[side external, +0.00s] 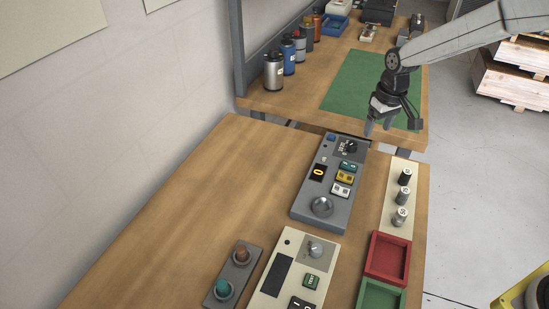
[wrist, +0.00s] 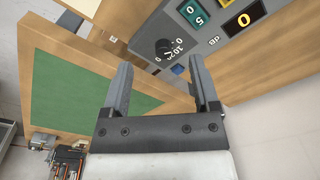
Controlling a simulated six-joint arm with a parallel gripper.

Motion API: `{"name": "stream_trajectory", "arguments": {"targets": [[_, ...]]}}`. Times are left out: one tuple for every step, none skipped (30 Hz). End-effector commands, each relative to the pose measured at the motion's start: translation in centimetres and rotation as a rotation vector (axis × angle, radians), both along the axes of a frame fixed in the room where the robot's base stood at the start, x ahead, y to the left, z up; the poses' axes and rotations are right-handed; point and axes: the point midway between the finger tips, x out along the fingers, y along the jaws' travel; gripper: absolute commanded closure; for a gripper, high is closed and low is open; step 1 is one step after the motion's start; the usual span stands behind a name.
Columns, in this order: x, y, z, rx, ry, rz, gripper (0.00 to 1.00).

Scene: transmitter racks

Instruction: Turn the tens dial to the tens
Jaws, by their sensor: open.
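The black dial (side external: 350,146) sits at the far end of the grey panel (side external: 305,197). In the wrist view the dial (wrist: 164,46) has small numbers around it, and its pointer setting is too small to read surely. The panel's display (side external: 318,172) shows a yellow 0, also seen in the wrist view (wrist: 244,19). My gripper (side external: 377,129) is open and empty, above and to the right of the dial, apart from it. In the wrist view my gripper's two fingers (wrist: 161,67) are spread, with the dial beyond their tips.
A cream panel (side external: 297,270) and red tray (side external: 388,258) are nearer. Bare wood lies left.

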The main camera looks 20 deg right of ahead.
Motion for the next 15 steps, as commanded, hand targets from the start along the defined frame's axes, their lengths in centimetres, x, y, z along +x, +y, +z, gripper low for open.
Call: {"name": "stream_trajectory", "arguments": {"targets": [[1.0, 0.0, -0.4, 0.001, 0.008, 0.004, 0.22], [1.6, 0.0, -0.6, 0.002, 0.014, 0.007, 0.22], [2.3, 0.0, -0.8, 0.004, 0.020, 0.011, 0.22], [2.8, 0.0, -1.0, 0.005, 0.026, 0.013, 0.22], [3.3, 0.1, -1.2, 0.006, 0.030, 0.015, 0.22], [3.9, 0.1, -1.5, 0.007, 0.037, 0.018, 0.22], [4.4, 0.1, -1.6, 0.009, 0.041, 0.022, 0.22], [4.8, 0.1, -1.8, 0.009, 0.046, 0.024, 0.22], [5.3, 0.1, -2.0, 0.011, 0.050, 0.027, 0.22], [5.6, 0.1, -2.2, 0.011, 0.055, 0.030, 0.22], [5.9, 0.1, -2.3, 0.013, 0.059, 0.032, 0.22], [6.2, 0.1, -2.5, 0.013, 0.063, 0.034, 0.22], [6.5, 0.1, -2.6, 0.014, 0.065, 0.035, 0.22], [6.6, 0.1, -2.7, 0.015, 0.068, 0.038, 0.22], [6.8, 0.1, -2.8, 0.015, 0.070, 0.039, 0.22]]}}
